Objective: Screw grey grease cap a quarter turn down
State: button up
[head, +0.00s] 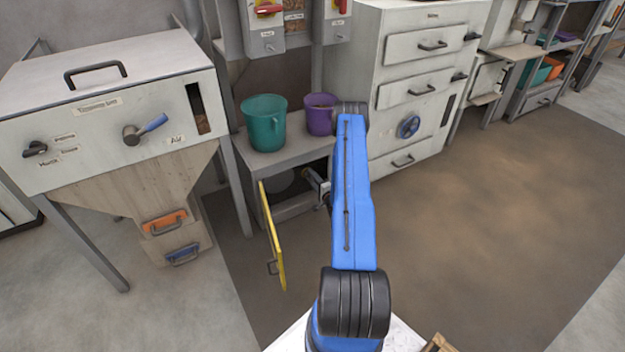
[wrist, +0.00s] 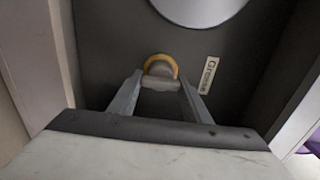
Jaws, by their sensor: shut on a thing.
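The grey grease cap (wrist: 159,82) shows in the wrist view, with a yellow ring (wrist: 162,59) behind it on a dark panel. A label reading "Grease" (wrist: 210,76) is to its right. My gripper (wrist: 158,88) is shut on the cap, with one finger on each side. In the head view my gripper (head: 312,178) reaches into the open compartment under the bench. My arm and the dimness hide the cap there.
A yellow door (head: 272,238) stands open left of my gripper. A pale round disc (wrist: 200,8) is above the cap. The floor at right is clear.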

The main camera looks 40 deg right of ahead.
jog(key=shift+s+f, duration=0.1)
jog(key=o, duration=1)
jog(key=shift+o, duration=0.2)
jog(key=v, duration=1.7)
jog(key=shift+s+a, duration=0.15)
